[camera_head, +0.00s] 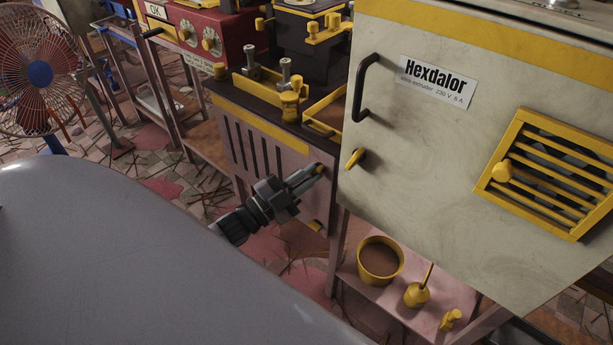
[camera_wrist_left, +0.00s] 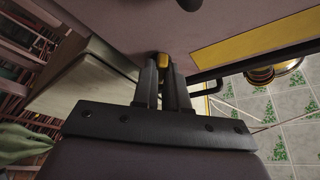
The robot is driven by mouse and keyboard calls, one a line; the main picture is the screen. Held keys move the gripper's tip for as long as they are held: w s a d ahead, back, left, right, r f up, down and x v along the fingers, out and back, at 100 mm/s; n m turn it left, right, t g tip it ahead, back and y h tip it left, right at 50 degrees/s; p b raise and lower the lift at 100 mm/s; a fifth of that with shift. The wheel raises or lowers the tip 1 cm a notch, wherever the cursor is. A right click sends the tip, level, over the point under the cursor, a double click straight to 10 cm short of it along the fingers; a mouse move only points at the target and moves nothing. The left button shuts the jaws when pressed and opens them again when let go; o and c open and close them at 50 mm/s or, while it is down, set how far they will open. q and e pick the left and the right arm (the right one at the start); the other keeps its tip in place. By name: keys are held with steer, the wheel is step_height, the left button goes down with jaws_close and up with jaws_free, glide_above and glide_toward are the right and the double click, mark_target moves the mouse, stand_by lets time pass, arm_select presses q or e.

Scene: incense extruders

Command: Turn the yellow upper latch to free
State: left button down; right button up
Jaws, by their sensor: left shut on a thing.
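The yellow upper latch (camera_head: 319,168) sits at the upper right of a grey slotted front panel (camera_head: 262,150) under the dark bench top. My left gripper (camera_head: 308,178) reaches it from the lower left, with its fingers shut on it. In the left wrist view the latch (camera_wrist_left: 163,61) shows as a small yellow block between the two fingertips (camera_wrist_left: 163,72). The fingers cover much of the latch, so I cannot tell its exact angle. A second yellow latch (camera_head: 315,225) is lower on the same panel. My right gripper is not in view.
A large cream cabinet (camera_head: 430,150) with a black handle (camera_head: 362,88) and a yellow knob (camera_head: 355,158) stands close on the right. A yellow bucket (camera_head: 380,260) and a small yellow pot (camera_head: 417,294) are on the low shelf. A fan (camera_head: 38,68) stands at far left.

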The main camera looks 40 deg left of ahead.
arm_select(q)
steer(key=n+y, duration=0.1)
steer(key=n, duration=0.2)
steer(key=n+t+y, duration=0.1)
steer(key=n, duration=0.1)
steer(key=shift+d+f+n+t, duration=0.15)
steer(key=shift+n+t, duration=0.15)
steer(key=shift+n, duration=0.1)
steer(key=shift+n+t+y, duration=0.3)
steer(key=shift+n+y, duration=0.6)
steer(key=shift+n, duration=0.5)
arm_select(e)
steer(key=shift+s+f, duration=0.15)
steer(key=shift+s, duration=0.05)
arm_select(q)
steer(key=shift+n, duration=0.3)
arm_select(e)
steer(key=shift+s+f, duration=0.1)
arm_select(q)
steer(key=c, duration=1.2)
jaws_free()
steer(key=shift+o, duration=0.2)
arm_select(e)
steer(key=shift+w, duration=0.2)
